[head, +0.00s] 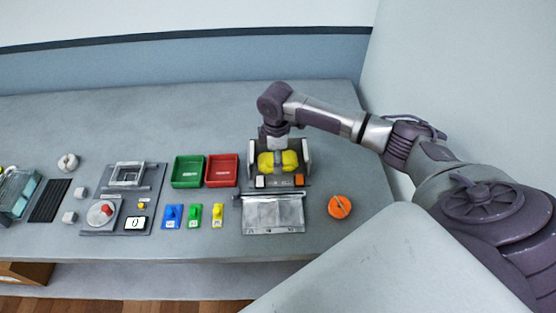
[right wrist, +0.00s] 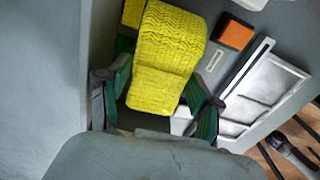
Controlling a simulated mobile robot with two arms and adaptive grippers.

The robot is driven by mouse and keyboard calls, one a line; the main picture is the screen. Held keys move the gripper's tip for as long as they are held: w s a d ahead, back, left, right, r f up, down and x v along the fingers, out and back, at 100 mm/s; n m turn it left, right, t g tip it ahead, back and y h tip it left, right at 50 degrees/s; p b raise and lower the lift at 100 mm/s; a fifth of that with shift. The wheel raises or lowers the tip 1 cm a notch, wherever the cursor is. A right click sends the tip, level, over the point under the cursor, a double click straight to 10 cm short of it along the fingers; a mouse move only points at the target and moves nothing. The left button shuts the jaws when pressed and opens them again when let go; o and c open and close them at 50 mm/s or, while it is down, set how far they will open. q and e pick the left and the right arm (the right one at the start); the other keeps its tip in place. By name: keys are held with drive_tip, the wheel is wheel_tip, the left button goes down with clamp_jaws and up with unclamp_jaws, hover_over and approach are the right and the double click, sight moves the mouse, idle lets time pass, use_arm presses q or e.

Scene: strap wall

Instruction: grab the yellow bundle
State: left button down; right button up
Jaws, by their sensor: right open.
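The yellow bundle (head: 290,160) is a lumpy, ribbed roll lying in a grey station with upright side walls on the table. A grey strip crosses its middle in the head view. In the right wrist view the bundle (right wrist: 165,60) fills the upper middle. My right gripper (head: 277,147) points down over the bundle. In the right wrist view its green-padded fingers (right wrist: 160,85) are spread, one on each side of the bundle. Whether the pads touch it I cannot tell. My left gripper is not in view.
An orange block (right wrist: 236,33) sits on the station's front. A grey framed panel (head: 273,213) lies before it, with an orange knob (head: 340,207) to the right. A red tray (head: 222,184) and a green tray (head: 187,184) stand to the left. The table behind is clear.

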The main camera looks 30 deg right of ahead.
drive_tip(key=c, duration=0.9)
drive_tip(key=shift+r, duration=0.1)
drive_tip(key=shift+c, duration=0.2)
